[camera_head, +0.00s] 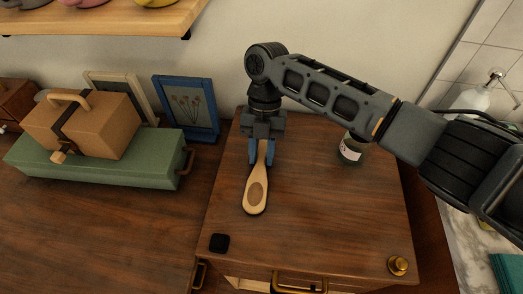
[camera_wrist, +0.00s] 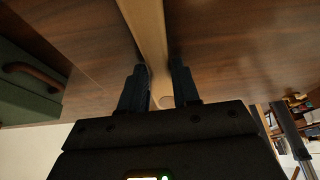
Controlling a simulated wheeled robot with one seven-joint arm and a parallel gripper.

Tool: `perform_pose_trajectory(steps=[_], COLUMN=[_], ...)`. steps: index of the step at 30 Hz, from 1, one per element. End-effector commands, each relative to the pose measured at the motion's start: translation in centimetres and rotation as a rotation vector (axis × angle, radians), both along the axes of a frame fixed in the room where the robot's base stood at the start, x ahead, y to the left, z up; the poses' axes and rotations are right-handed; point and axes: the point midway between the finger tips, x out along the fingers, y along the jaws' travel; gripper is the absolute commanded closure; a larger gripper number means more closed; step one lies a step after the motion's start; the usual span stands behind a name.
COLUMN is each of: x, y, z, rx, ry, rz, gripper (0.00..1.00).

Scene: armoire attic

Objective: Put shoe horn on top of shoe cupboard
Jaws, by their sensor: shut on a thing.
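A light wooden shoe horn (camera_head: 255,197) with a darker oval on its broad end is over the left part of a brown wooden cupboard top (camera_head: 310,225). My gripper (camera_head: 262,160) points down and is shut on the shoe horn's narrow end. The broad end points toward the front of the cupboard. In the wrist view, the shoe horn (camera_wrist: 147,30) runs between the two dark fingers. I cannot tell for sure whether the shoe horn touches the top or hovers just above it.
A dark jar (camera_head: 351,148) stands at the back right of the top, a black square item (camera_head: 219,243) at front left and a brass knob (camera_head: 398,265) at front right. Left are a blue picture frame (camera_head: 187,108) and a green case (camera_head: 95,160) under a tan box (camera_head: 85,125). The top's middle is clear.

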Motion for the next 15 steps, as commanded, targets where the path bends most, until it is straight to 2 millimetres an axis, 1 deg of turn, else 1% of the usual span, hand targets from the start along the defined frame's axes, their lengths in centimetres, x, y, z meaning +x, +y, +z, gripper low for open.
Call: perform_pose_trajectory(steps=[2, 3, 10, 15], x=[-0.03, -0.02, -0.03, -0.02], y=[0.04, 0.02, 0.00, -0.03], z=[-0.40, -0.21, -0.23, -0.23], rx=[0.001, 0.000, 0.000, -0.001], ry=[0.001, 0.000, 0.001, 0.001], rz=[0.000, 0.000, 0.000, -0.001], gripper=[1.00, 0.65, 0.44, 0.44])
